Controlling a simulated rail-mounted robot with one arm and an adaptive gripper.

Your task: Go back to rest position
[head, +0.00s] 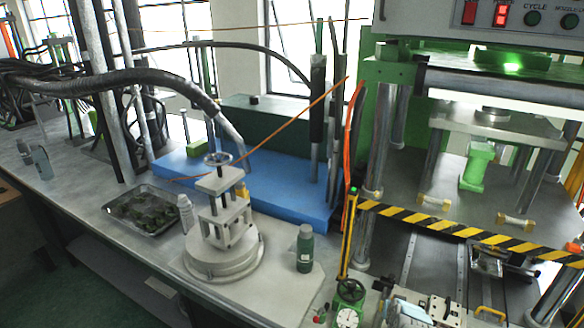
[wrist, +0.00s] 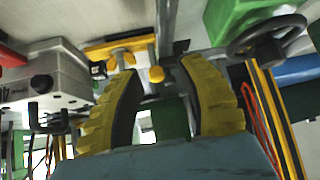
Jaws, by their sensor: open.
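My gripper (wrist: 158,68) shows in the wrist view, with two ribbed yellow fingers spread apart and a grey-blue palm below. Nothing is held between the fingers. Yellow knobs and grey metal parts of a machine show beyond the fingertips; I cannot tell how far away they are. A green part with a dark handwheel (wrist: 266,40) is at the upper right of that view. I cannot make out my gripper for certain in the head view.
In the head view, a press with a striped yellow-black bar (head: 445,229) fills the right. A grey clamp stand (head: 222,262), a green bottle (head: 305,248), a white bottle (head: 186,213), a metal tray (head: 110,221) and a blue block (head: 290,198) occupy the bench. Hoses hang above.

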